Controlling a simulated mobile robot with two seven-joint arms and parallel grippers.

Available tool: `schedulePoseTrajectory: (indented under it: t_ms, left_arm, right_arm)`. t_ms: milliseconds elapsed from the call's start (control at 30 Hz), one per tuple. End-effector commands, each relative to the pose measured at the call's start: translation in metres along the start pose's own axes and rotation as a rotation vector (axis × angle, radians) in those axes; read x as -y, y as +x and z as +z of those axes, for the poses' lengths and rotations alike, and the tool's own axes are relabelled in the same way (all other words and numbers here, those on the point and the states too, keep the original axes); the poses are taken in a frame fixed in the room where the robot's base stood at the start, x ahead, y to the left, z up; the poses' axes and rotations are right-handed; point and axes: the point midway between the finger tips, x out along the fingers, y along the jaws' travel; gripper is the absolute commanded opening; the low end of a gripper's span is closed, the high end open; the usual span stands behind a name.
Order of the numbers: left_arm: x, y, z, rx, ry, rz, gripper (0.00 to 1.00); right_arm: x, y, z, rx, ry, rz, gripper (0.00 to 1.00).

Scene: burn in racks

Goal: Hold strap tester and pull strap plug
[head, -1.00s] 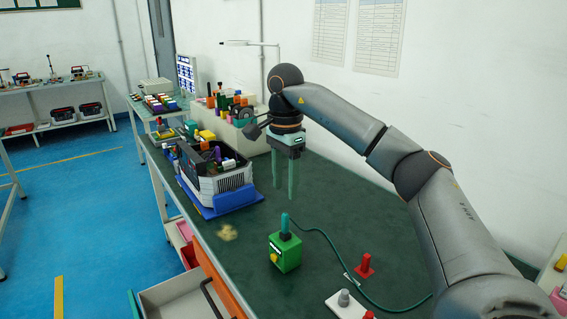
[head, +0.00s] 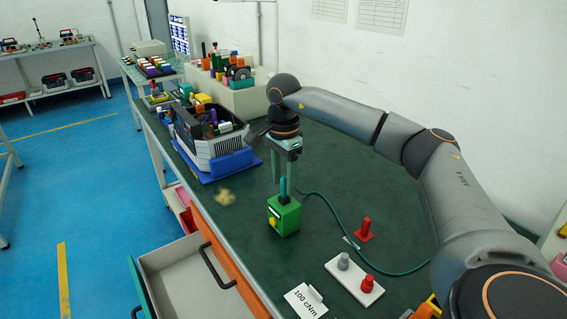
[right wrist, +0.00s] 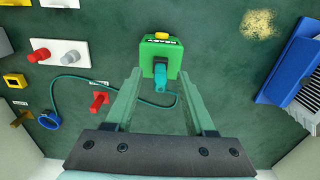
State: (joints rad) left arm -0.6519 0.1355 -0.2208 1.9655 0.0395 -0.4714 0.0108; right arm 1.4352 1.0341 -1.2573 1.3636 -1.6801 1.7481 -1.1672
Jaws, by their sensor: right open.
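The strap tester is a green box (head: 284,218) with a yellow knob, standing upright on the green-topped bench. A teal strap plug (head: 283,187) sticks up from its top, with a teal cable (head: 332,208) running off to the right. My right gripper (head: 282,180) points down just above the tester, its fingers open at the plug. In the right wrist view, the tester (right wrist: 161,52) and plug (right wrist: 161,76) show between and just beyond the two open fingertips (right wrist: 161,74); no contact is visible. My left gripper is not in view.
A grey bin on a blue base (head: 222,165) stands left of the tester. A red peg (head: 365,230), a white plate with grey and red knobs (head: 355,280) and a "100 cNm" card (head: 305,301) lie to the right and front. An open drawer (head: 185,275) juts from the bench front.

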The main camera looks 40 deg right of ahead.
Motion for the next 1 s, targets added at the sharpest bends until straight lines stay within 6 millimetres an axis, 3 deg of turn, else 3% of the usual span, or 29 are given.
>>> schedulePoseTrajectory:
  t_ms: [200, 467, 1000]
  left_arm:
    - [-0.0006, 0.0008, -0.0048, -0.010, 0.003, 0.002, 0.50]
    - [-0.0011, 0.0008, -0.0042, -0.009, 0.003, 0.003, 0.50]
    - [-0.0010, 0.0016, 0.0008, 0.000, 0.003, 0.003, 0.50]
  right_arm:
    - [-0.0002, 0.0144, -0.0001, -0.001, 0.000, 0.000, 0.55]
    - [-0.0002, 0.0154, 0.0000, -0.001, 0.000, 0.000, 0.55]
    - [-0.0001, 0.0150, 0.0001, 0.000, 0.000, 0.000, 0.00]
